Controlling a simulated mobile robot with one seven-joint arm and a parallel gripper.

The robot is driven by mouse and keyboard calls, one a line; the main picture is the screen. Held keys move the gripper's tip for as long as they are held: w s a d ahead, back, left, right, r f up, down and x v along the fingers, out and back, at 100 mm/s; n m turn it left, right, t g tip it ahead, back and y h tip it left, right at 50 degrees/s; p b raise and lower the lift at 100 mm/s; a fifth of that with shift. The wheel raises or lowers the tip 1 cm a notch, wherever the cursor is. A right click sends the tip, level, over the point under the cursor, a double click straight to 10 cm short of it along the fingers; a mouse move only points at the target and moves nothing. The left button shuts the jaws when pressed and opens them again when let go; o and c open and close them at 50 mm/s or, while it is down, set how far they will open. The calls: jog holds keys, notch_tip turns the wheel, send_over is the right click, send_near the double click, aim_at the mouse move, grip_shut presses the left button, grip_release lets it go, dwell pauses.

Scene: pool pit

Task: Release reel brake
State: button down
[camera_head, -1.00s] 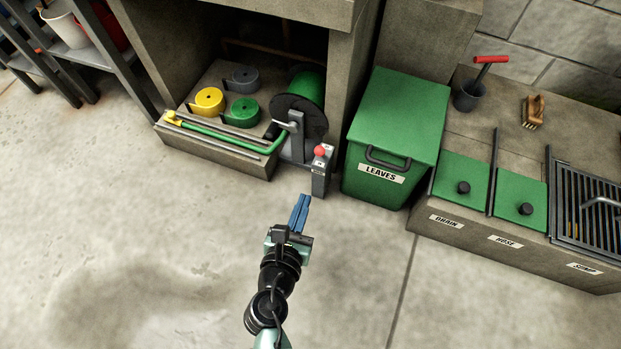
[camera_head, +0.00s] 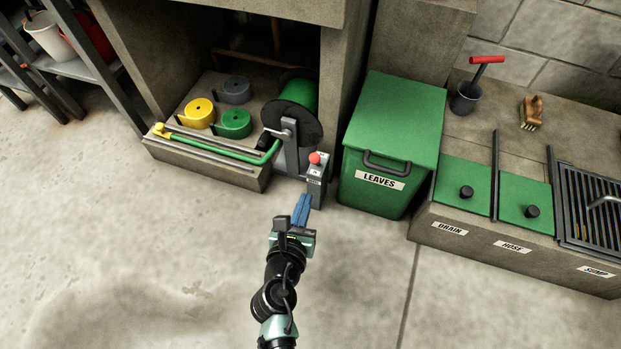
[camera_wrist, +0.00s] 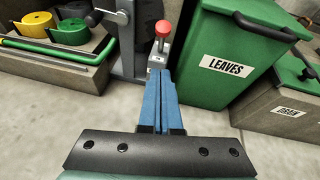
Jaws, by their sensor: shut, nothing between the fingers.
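The hose reel (camera_head: 298,105) has a green drum on a grey stand, with a crank on its front. A grey brake post (camera_head: 317,180) with a red knob (camera_head: 315,157) on top stands at the reel's front right. The red knob also shows in the wrist view (camera_wrist: 163,29), upright on the post. My gripper (camera_head: 303,200) has blue fingers, shut and empty. In the head view its tips are just in front of and below the post. In the wrist view the fingertips point at the post's lower part, below the knob. I cannot tell whether they touch it.
A green LEAVES bin (camera_head: 391,145) stands close to the right of the post. Left of the reel, a ledge holds rolled hoses (camera_head: 200,113) and a green pipe (camera_head: 220,145). A counter with green lids (camera_head: 463,185) is at right. The floor in front is clear.

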aim_at(316, 161)
jog(key=w+d+b, duration=0.1)
jog(key=w+b, duration=0.1)
jog(key=w, duration=0.4)
jog(key=shift+w+r, duration=0.2)
jog(key=shift+w, duration=0.2)
jog(key=shift+d+r, duration=0.1)
jog(key=shift+r, duration=0.1)
